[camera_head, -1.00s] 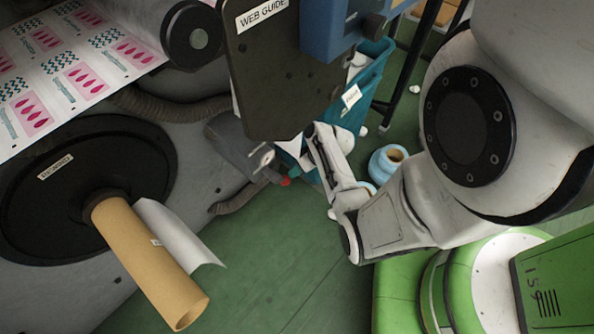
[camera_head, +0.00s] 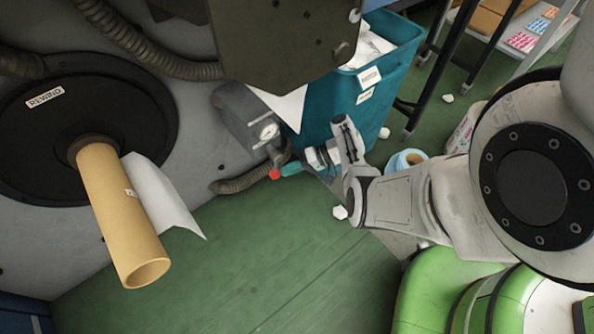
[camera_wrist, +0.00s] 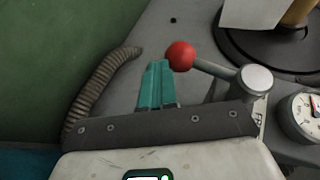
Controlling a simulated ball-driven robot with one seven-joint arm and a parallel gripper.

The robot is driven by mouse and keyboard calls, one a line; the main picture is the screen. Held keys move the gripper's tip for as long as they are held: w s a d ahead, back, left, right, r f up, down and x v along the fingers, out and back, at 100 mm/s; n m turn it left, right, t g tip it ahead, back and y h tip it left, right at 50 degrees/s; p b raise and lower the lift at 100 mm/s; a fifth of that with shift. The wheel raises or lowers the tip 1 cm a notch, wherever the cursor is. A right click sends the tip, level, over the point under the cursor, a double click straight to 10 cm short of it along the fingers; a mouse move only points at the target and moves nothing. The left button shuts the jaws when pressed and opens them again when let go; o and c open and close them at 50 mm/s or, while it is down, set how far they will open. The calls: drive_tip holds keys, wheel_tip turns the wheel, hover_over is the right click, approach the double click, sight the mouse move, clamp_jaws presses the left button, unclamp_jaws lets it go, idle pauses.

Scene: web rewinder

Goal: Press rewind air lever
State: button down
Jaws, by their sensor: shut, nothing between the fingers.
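The rewind air lever's red ball knob (camera_head: 275,174) shows at the lower end of the grey valve body below the gauge. In the wrist view the red knob (camera_wrist: 180,56) sits on a grey rod that runs right to a round metal hub (camera_wrist: 254,79). My gripper (camera_head: 290,169) is shut and empty, just right of the knob in the head view. In the wrist view its teal fingers (camera_wrist: 157,75) are together, with the tips right beside the knob's left side. I cannot tell whether they touch it.
A pressure gauge (camera_head: 266,131) is above the lever. A ribbed hose (camera_head: 245,183) curves beside it. The rewind core (camera_head: 118,215) sticks out at the left with a loose paper tail. A teal waste bin (camera_head: 345,110) stands behind my gripper. Green floor is clear in front.

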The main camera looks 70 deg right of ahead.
drive_tip(key=shift+w+a+f, duration=0.15)
drive_tip(key=shift+w+a, duration=0.25)
drive_tip(key=shift+a, duration=0.3)
drive_tip(key=shift+w+a+f, duration=0.1)
drive_tip(key=shift+w+a, duration=0.3)
drive_tip(key=shift+a, duration=0.3)
drive_tip(key=shift+w+a, duration=0.1)
drive_tip(key=shift+f, duration=0.15)
